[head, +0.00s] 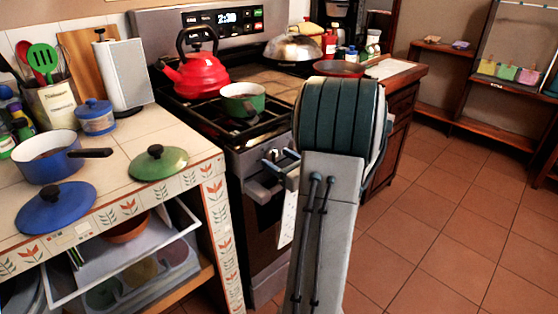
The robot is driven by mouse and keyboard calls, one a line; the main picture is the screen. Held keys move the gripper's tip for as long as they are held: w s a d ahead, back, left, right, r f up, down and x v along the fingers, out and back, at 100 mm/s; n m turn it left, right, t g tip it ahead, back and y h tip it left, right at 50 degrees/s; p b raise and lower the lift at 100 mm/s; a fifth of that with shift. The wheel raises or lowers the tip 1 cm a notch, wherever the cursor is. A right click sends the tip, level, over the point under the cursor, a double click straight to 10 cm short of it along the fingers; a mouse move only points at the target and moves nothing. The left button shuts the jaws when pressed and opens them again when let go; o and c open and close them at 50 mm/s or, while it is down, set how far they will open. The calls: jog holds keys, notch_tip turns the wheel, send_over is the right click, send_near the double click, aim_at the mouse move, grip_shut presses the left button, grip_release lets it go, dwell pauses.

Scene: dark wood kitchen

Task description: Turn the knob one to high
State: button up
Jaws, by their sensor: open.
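The stove (262,235) stands in the middle of the head view, with a display and buttons on its back panel. My gripper (263,172) is at the upper front of the stove, left of my arm link. It looks open, and I see nothing held in it. The front control strip is largely covered by my gripper and arm. I cannot make out knob one or its setting, or whether my gripper touches it. A red kettle (203,76) stands on the back left of the cooktop. A small green pot (243,105) stands at the front left.
A tiled counter (125,187) on the left holds a blue pan (50,158), a blue lid (56,208) and a green lid (158,163). An open drawer (130,262) sits below it. A red pan (339,69) is right of the stove. Floor (460,220) on the right is clear.

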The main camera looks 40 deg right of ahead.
jog(key=shift+w, duration=0.3)
jog(key=c, duration=0.9)
jog(key=shift+c, duration=0.2)
